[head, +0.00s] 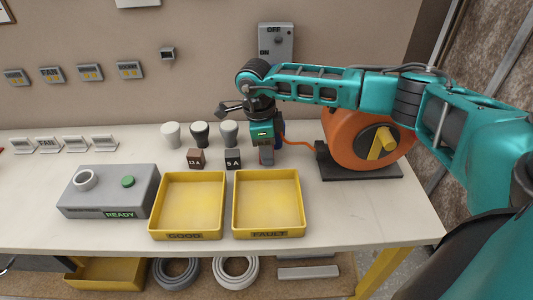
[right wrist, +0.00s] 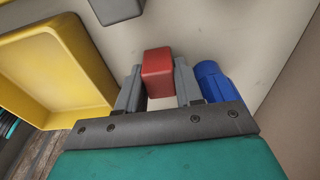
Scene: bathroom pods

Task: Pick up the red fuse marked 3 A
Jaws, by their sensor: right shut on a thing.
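A plain red block (right wrist: 158,62), which looks like the red fuse, sits between the two grey fingers of my right gripper (right wrist: 158,82) in the right wrist view. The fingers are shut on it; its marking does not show. In the head view my right gripper (head: 266,157) points down at the table behind the FAULT tray and hides the fuse. I cannot tell whether the fuse touches the table. A black fuse marked 5 A (head: 232,159) and a brown one marked 13 A (head: 196,158) stand to its left. My left gripper is out of view.
Yellow trays marked GOOD (head: 154,207) and FAULT (head: 298,207) lie in front. A blue object (right wrist: 212,80) is close beside the right finger. An orange cable reel (head: 346,148) stands right; a grey tester (head: 108,190) reads READY at left. Several round-topped pieces (head: 200,135) stand behind.

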